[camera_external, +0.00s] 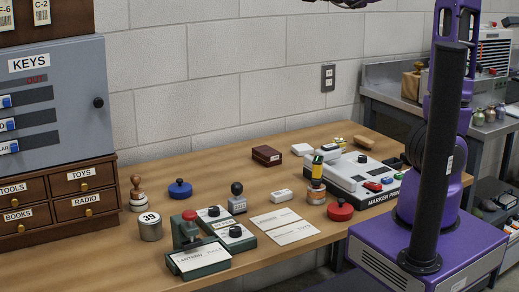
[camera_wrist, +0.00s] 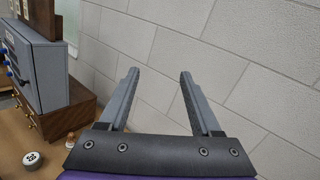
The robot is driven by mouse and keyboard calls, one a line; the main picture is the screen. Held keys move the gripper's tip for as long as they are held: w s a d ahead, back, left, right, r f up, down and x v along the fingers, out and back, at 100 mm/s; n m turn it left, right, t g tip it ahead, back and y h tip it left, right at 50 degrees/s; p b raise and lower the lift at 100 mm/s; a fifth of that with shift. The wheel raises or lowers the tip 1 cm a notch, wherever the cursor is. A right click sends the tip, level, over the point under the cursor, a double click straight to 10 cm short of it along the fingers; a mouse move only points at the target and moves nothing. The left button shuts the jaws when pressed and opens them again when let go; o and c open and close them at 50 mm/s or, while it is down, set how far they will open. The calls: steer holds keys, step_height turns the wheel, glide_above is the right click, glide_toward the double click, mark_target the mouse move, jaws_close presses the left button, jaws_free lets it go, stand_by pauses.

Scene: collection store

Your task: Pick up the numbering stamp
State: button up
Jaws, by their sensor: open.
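A small upright stamp with a black knob and grey body (camera_external: 237,198) stands mid-table in the external view; it looks most like the numbering stamp, but its markings are too small to read. A wooden-handled stamp (camera_external: 137,193) stands farther left, near the drawers. My gripper (camera_wrist: 160,74) is open and empty in the wrist view, its two fingers pointing toward the blank block wall. The grey-bodied stamp does not show in the wrist view. In the external view my gripper is outside the picture, with only part of my arm at the top edge.
Around the grey-bodied stamp are green devices (camera_external: 213,218), a blue round pad (camera_external: 180,189), a white eraser-like block (camera_external: 282,195) and paper cards (camera_external: 290,232). A round tin (camera_external: 150,227) stands left, a label machine (camera_external: 355,178) right. The key cabinet (camera_external: 55,105) rises at left.

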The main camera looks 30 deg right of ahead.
steer(key=a+f+n+g+h, duration=0.1)
steer(key=a+f+n+g, duration=0.25)
steer(key=a+f, duration=0.35)
steer(key=m+t+h+b, duration=0.2)
steer(key=m+h+b, duration=0.3)
steer(key=m+h, duration=1.2)
glide_above(240, 203)
step_height(240, 203, down, 43)
steer(key=m+y, duration=0.6)
steer(key=s+f+n, duration=0.1)
steer(key=f+n, duration=0.1)
steer(key=n, duration=0.1)
steer(key=s+f+n+y, duration=0.1)
steer(key=f+n, duration=0.1)
steer(key=n, duration=0.1)
steer(key=s+f+n+g+y+b, duration=0.1)
steer(key=f+n, duration=0.1)
steer(key=n, duration=0.2)
steer(key=shift+f, duration=0.1)
steer(key=shift+w+f+n, duration=0.1)
steer(key=shift+f+n, duration=0.05)
steer(key=shift+n, duration=0.1)
steer(key=shift+w+f, duration=0.15)
steer(key=shift+w, duration=0.15)
steer(key=b+x, duration=0.1)
steer(key=x, duration=0.5)
steer(key=shift+w+f, duration=0.1)
steer(key=shift+w, duration=0.2)
jaws_close()
